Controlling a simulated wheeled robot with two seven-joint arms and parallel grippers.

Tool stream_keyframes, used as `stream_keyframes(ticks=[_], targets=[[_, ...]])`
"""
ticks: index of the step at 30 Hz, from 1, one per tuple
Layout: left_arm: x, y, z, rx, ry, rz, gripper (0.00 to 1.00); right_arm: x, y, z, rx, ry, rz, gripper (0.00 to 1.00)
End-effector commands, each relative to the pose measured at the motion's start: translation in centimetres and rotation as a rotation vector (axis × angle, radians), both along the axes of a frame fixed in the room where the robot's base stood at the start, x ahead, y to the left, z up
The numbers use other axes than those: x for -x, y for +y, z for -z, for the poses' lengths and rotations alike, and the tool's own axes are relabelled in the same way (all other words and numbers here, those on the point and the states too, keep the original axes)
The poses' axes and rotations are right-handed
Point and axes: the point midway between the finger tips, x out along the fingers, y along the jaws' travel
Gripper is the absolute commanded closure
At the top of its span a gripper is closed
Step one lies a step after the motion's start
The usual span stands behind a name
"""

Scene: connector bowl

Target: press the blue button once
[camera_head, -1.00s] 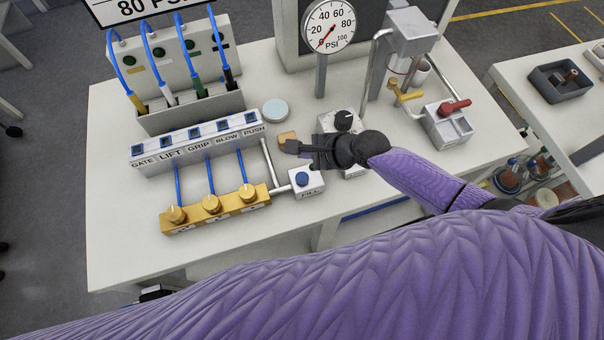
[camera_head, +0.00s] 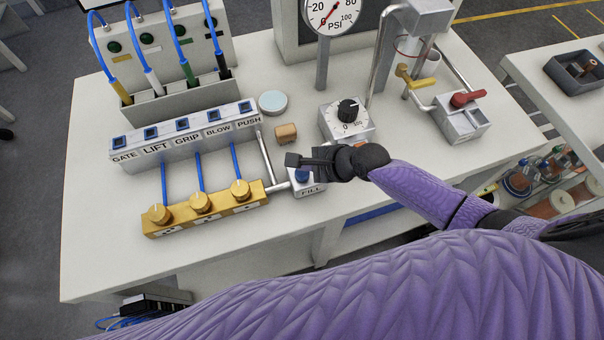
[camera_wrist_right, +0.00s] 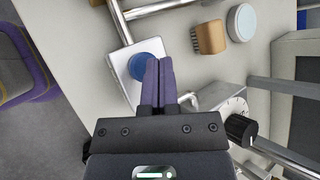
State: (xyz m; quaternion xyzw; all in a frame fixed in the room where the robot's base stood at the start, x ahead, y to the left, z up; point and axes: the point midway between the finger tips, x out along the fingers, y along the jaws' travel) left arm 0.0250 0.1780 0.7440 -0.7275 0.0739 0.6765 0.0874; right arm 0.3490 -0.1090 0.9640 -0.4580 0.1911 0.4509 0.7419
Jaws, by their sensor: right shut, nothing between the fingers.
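The blue button (camera_head: 302,175) is a round cap on a small white box labelled FILL (camera_head: 309,189), at the front of the bench. My right gripper (camera_head: 290,160) is shut and empty, just above the box, and partly covers the button in the head view. In the right wrist view the blue button (camera_wrist_right: 144,70) shows just left of the closed fingertips (camera_wrist_right: 159,62). Whether the fingers touch it I cannot tell. My left gripper is not in view.
A metal pipe (camera_head: 268,160) runs by the box. A brown block (camera_head: 286,132), a pale blue disc (camera_head: 272,102) and a dial box (camera_head: 346,122) stand behind. A brass valve block (camera_head: 205,207) lies to the left, with several labelled switches (camera_head: 184,135) beyond it.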

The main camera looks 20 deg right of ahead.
Motion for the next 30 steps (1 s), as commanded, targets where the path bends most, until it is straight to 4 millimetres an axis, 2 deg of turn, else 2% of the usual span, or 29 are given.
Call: stream_keyframes(ticks=[10, 22, 30], targets=[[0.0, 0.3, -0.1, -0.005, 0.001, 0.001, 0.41, 0.0, 0.0, -0.1, 0.000, 0.000, 0.000, 1.00], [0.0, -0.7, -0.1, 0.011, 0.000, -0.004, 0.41, 0.0, 0.0, -0.1, 0.000, 0.000, 0.000, 1.00], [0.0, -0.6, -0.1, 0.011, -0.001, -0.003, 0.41, 0.0, 0.0, 0.0, 0.000, 0.000, 0.000, 1.00]])
